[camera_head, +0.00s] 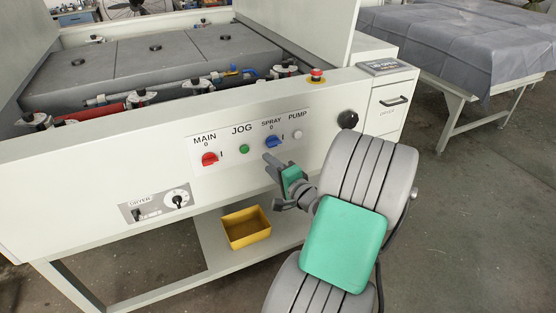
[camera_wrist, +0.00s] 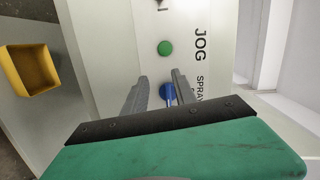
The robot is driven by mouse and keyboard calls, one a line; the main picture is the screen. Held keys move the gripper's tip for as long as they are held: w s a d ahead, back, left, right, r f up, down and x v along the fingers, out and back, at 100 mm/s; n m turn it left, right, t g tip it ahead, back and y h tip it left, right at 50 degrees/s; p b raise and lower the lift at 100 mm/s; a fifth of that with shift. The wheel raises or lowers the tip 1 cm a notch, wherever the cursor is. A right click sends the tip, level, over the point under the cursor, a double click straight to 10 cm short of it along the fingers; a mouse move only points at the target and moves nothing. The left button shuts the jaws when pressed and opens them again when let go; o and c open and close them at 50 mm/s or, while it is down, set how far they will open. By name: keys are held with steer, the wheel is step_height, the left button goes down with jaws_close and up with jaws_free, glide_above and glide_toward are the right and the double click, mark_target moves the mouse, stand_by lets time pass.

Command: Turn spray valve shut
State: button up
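The spray valve is a blue knob (camera_head: 272,141) on the white front panel, under the label SPRAY with a 0 above it. It also shows in the wrist view (camera_wrist: 168,91), between the two grey fingers and nearer the right one. My gripper (camera_head: 271,163) is just in front of and below the knob in the head view. Its fingers (camera_wrist: 160,76) are apart, with nothing clamped between them. Whether a finger touches the knob, I cannot tell. The knob's far part is hidden behind my gripper body in the wrist view.
A red MAIN knob (camera_head: 209,159) and a green JOG button (camera_head: 244,149) sit left of the blue knob. A white PUMP button (camera_head: 298,135) is to its right. A red emergency button (camera_head: 316,75) stands on the top edge. A yellow bin (camera_head: 246,228) is on the shelf below.

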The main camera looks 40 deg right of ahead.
mark_target(276, 145)
steer(key=s+d+m+h, duration=0.3)
steer(key=d, duration=0.2)
steer(key=x, duration=0.2)
steer(key=p+x, duration=0.1)
steer(key=x, duration=0.4)
steer(key=shift+w+a+r, duration=0.2)
steer(key=shift+w+r, duration=0.1)
steer(key=shift+w, duration=0.15)
steer(key=shift+c, duration=0.3)
jaws_close()
steer(key=shift+t, duration=0.3)
